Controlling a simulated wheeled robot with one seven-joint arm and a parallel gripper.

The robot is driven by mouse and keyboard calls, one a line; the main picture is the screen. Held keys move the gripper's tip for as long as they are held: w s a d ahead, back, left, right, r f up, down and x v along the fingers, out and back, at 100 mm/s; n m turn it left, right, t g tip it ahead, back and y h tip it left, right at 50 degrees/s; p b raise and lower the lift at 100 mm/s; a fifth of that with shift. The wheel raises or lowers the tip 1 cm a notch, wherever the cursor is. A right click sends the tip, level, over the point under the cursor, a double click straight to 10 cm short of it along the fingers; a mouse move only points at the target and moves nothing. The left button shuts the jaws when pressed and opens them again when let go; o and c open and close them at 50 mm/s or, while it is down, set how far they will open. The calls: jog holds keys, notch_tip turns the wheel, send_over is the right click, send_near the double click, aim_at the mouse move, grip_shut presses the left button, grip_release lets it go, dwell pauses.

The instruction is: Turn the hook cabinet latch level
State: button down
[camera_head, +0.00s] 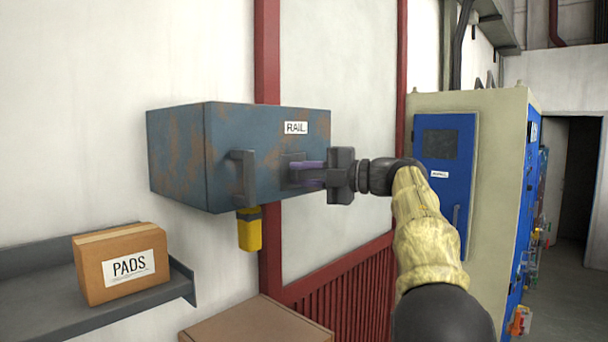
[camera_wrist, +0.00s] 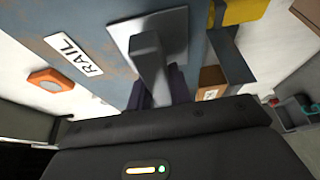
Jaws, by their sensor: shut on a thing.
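A blue-grey, rust-patched cabinet (camera_head: 268,140) labelled RAIL hangs on the white wall. Its latch plate (camera_head: 290,162) shows on the front below the label, partly behind my gripper. In the wrist view a grey latch lever (camera_wrist: 150,62) stands out from the square plate (camera_wrist: 122,38). My gripper (camera_head: 308,173) reaches in from the right, and its purple fingers are shut on the lever. In the wrist view my gripper (camera_wrist: 160,90) has a finger on either side of it. The lever's free end is hidden. I cannot tell whether the lever is level.
A dark grey bracket-like handle (camera_head: 243,178) juts from the cabinet front at left. A yellow block (camera_head: 249,230) hangs below. A PADS box (camera_head: 120,262) stands on a shelf (camera_head: 60,318) at lower left. A blue-doored cabinet (camera_head: 443,195) stands at right, behind my arm.

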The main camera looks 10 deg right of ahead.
jog(key=shift+f, duration=0.1)
jog(key=c, duration=1.3)
grip_release()
jog(key=shift+s+d, duration=0.2)
jog(key=shift+d, duration=0.25)
jog(key=b+v, duration=0.3)
jog(key=v, duration=1.3)
jog(key=shift+s+d, duration=0.15)
jog(key=shift+s, duration=0.1)
jog(key=shift+w, duration=0.1)
